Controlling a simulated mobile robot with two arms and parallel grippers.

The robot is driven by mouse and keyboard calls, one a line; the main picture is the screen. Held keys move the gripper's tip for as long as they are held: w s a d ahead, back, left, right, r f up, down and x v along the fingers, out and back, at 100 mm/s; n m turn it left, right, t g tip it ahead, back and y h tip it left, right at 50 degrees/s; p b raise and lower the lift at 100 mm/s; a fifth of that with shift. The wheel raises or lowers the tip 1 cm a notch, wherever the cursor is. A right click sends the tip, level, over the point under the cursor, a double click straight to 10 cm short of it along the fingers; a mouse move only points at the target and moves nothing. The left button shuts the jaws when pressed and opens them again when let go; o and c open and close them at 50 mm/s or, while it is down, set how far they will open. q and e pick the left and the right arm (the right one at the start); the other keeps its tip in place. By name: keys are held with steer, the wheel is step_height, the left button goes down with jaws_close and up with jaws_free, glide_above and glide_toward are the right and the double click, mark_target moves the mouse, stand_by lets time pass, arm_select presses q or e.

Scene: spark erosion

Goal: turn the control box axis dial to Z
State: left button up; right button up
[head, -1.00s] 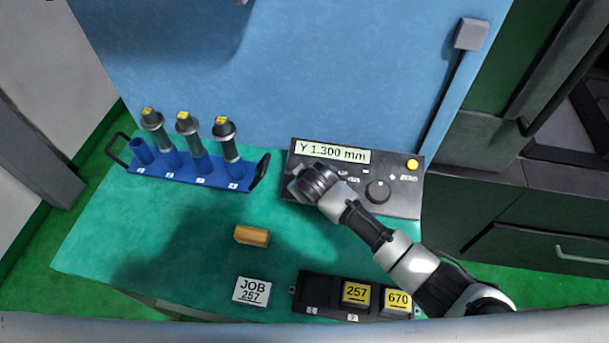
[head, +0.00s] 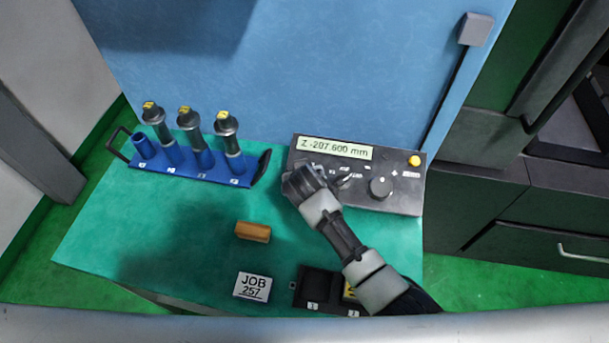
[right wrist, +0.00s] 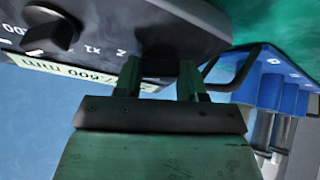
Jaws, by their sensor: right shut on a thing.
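The dark control box (head: 408,203) stands at the back right of the green bench. Its display (head: 335,149) reads "Z -207.600 mm". My right gripper (head: 298,182) covers the axis dial at the box's left end in the head view. In the right wrist view, the two fingers of my right gripper (right wrist: 160,78) are shut on the black axis dial (right wrist: 160,62), one on each side. A Z mark shows on the panel beside it. The dial's pointer is hidden. My left gripper is not in view.
A second knob (right wrist: 50,28) sits beside the axis dial, with a large round knob (head: 381,187) further right. A blue rack (head: 190,175) with several tool holders stands left. A wooden block (head: 253,232), a JOB 257 card (head: 253,286) and a dark tray (head: 298,299) lie in front.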

stand_by(0.3)
steer(key=o, duration=0.9)
steer(key=shift+s+r, duration=0.1)
steer(key=b+v, duration=0.1)
steer(key=v, duration=0.9)
steer(key=shift+s+r, duration=0.2)
steer(key=shift+r, duration=0.05)
